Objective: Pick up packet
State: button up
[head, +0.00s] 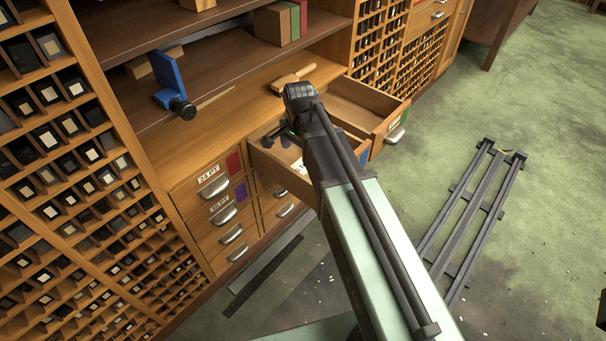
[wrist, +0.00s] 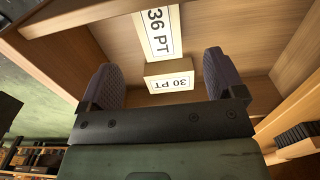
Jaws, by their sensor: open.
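In the wrist view, two pale packets with white labels lie inside an open wooden drawer. The packet marked "30 PT" (wrist: 169,82) is between the lines of my two fingers, and the packet marked "36 PT" (wrist: 158,33) is beyond it, near the top of the picture. My gripper (wrist: 160,66) is open, with its dark ridged fingers wide apart and nothing held between them. In the head view my gripper (head: 287,136) is at the open left drawer (head: 283,172). My arm hides much of that drawer, and only a bit of white shows inside it.
A second drawer (head: 372,107) stands open to the right. A dark rail frame (head: 474,215) is on the green floor.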

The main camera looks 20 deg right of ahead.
aim_at(301, 168)
notch_tip(301, 168, down, 10)
jog(key=b, duration=0.8)
jog(key=shift+d+r, duration=0.1)
jog(key=shift+r, duration=0.15)
jog(key=shift+r+p, duration=0.25)
jog(key=shift+p, duration=0.05)
jog(key=c, duration=1.4)
jog(key=shift+c, duration=0.2)
jog(key=shift+r, duration=0.1)
notch_tip(301, 168, up, 20)
jog(key=p, duration=2)
